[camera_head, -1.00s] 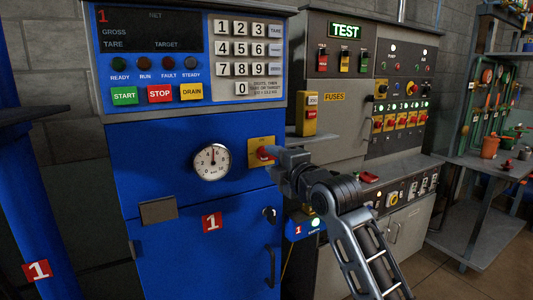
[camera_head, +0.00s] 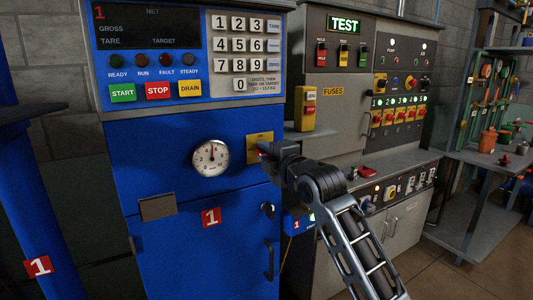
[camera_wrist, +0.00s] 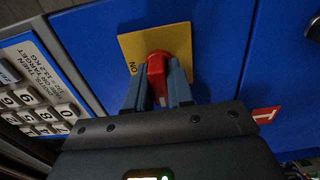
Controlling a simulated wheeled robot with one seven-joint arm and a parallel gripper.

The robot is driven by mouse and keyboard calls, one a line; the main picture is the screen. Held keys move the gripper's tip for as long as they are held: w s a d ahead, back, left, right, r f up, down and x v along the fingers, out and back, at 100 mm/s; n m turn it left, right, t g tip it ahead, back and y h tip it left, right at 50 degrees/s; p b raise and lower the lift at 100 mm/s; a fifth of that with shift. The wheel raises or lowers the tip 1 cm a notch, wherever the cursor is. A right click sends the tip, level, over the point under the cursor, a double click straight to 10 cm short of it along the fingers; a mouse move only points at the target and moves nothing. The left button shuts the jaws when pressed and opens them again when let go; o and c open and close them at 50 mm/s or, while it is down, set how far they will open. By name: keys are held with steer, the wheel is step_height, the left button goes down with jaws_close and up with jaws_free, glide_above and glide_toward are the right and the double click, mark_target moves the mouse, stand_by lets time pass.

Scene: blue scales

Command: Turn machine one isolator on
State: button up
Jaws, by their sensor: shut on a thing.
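The machine one isolator is a red handle (camera_wrist: 157,77) on a yellow plate (camera_wrist: 180,38), set in a blue cabinet front. The plate also shows in the head view (camera_head: 261,136), where my gripper hides most of the handle. The word ON is on the plate, to the left of the handle in the wrist view and at the top in the head view. The handle lies sideways, not pointing at ON. My gripper (camera_wrist: 157,90) is shut on the red handle, one finger on each side. It also shows in the head view (camera_head: 266,151).
A round gauge (camera_head: 210,158) is left of the isolator. Below are a red "1" label (camera_head: 211,217) and a door handle (camera_head: 269,259). Above is the keypad panel (camera_head: 240,45). A grey test bench (camera_head: 350,125) stands close on the right.

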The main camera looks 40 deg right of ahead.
jaws_close()
steer(key=m, duration=0.3)
steer(key=shift+m+b, duration=0.3)
steer(key=shift+m, duration=0.1)
steer(key=m, duration=0.5)
steer(key=m+p, duration=0.2)
steer(key=m, duration=0.3)
steer(key=shift+r+m, duration=0.1)
steer(key=shift+m, duration=0.3)
steer(key=shift+d+m+p, duration=0.15)
steer(key=shift+m+p, duration=0.3)
steer(key=shift+m, duration=1.25)
steer(key=o, duration=0.8)
jaws_free()
steer(key=shift+c, duration=0.2)
